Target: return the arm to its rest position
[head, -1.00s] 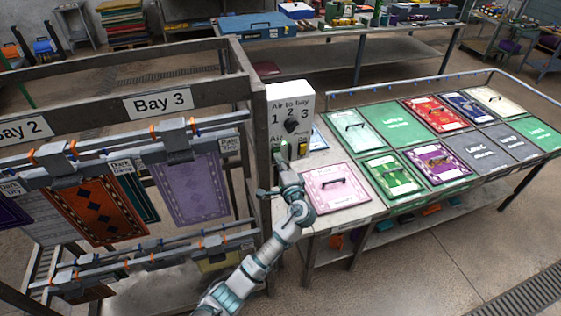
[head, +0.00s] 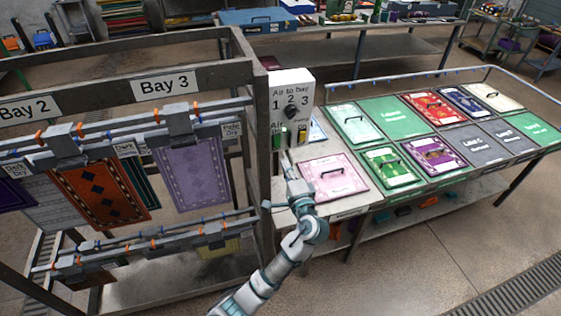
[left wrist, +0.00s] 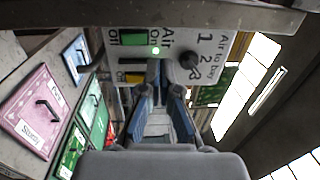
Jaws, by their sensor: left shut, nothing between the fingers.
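My left arm comes in from the bottom of the head view. Its gripper (head: 287,160) is in front of and below the white air control box (head: 291,92), apart from it as far as I can see. In the left wrist view the two fingers (left wrist: 163,85) are together, with nothing between them. The same view shows the box's green switch (left wrist: 134,38), a lit green lamp (left wrist: 155,50), a yellow switch (left wrist: 134,78) and a dark knob (left wrist: 190,60). In the head view the knob (head: 291,111) points towards 2 or 3; I cannot tell which. My right gripper is out of view.
A metal rack (head: 262,130) with hanging rugs, marked Bay 2 and Bay 3, stands at the left. A table (head: 345,203) with several coloured panels stands right of the gripper; a pink panel (head: 333,178) is nearest. Open floor (head: 440,270) lies in front of the table.

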